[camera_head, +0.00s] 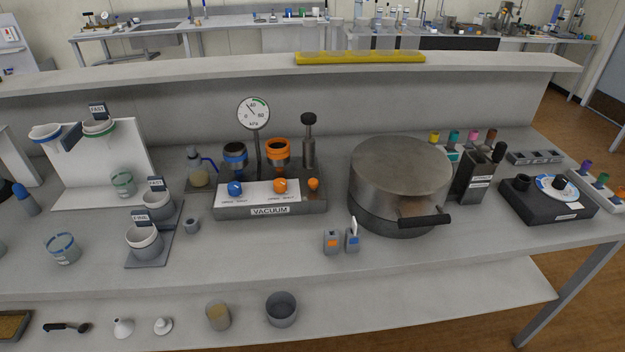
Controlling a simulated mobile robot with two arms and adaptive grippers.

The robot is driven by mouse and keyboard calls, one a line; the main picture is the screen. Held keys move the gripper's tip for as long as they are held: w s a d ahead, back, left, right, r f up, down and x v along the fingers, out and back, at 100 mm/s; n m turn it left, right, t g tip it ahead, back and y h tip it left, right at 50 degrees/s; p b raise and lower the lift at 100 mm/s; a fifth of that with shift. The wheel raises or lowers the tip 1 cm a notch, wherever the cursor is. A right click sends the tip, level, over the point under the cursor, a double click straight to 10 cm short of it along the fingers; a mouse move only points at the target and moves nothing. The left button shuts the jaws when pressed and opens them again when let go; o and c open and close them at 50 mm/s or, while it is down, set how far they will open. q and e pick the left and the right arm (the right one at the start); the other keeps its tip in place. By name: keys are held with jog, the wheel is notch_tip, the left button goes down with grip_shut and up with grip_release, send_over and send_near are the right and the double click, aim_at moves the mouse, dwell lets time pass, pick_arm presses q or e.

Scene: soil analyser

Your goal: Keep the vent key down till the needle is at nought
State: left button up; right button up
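The vacuum unit (270,208) is a grey block with a white top panel and a "VACUUM" label on its front. A round dial gauge (253,113) marked in kPa stands on a post behind it. Its thin dark needle seems to point up and left, off the 0 mark; the exact reading is too small to tell. On the unit are a blue knob (235,188), an orange knob (280,185) and a smaller orange key (313,184) at the right end. The print beside them is too small to read, so I cannot tell for sure which is the vent key. Neither gripper shows.
A large metal pot (400,178) with a dark handle (424,220) stands right of the unit. Two small holders (332,241) are in front. A flask (199,172) and cups on stands are to the left. The bench (250,255) front is mostly clear.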

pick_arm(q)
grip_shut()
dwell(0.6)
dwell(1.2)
